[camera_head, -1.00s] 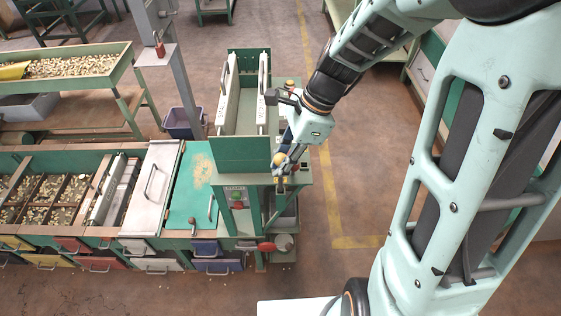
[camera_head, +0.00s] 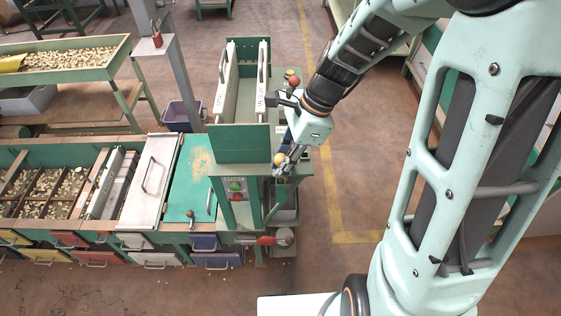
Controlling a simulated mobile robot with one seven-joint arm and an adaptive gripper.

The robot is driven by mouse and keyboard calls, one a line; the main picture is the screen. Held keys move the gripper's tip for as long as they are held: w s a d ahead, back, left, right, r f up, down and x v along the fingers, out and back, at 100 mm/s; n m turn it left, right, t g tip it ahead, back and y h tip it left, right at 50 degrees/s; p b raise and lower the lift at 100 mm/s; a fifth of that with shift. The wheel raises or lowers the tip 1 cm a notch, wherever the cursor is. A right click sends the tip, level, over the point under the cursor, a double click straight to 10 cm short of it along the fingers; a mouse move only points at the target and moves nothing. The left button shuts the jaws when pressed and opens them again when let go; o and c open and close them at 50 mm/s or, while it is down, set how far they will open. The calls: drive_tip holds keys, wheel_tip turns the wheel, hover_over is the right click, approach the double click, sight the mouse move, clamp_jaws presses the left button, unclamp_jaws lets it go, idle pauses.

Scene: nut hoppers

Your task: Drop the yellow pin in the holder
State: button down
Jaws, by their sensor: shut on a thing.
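My gripper (camera_head: 284,168) is small in view, above the near right end of the green hopper stand. It is shut on the yellow pin, whose round yellow head (camera_head: 279,159) shows at the fingers. The rest of the pin is hidden by the fingers or too small to make out. A narrow green ledge (camera_head: 302,171) runs below and beside the gripper. Further back on the right side of the stand, a red ball-headed pin (camera_head: 294,82) and another yellow-and-red piece (camera_head: 289,73) show beside my arm. I cannot tell which part is the holder.
The green hopper box (camera_head: 240,143) with white side panels stands left of my gripper. Red and green buttons (camera_head: 236,187) are on its front. Nut bins (camera_head: 45,190) and coloured drawers are at left. A grey post (camera_head: 180,70) rises behind. The floor (camera_head: 350,190) at right is clear.

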drive_tip(key=shift+f+b, duration=0.85)
drive_tip(key=shift+f, duration=0.6)
drive_tip(key=c, duration=1.6)
unclamp_jaws()
drive_tip(key=shift+r, duration=0.1)
drive_tip(key=v, duration=1.2)
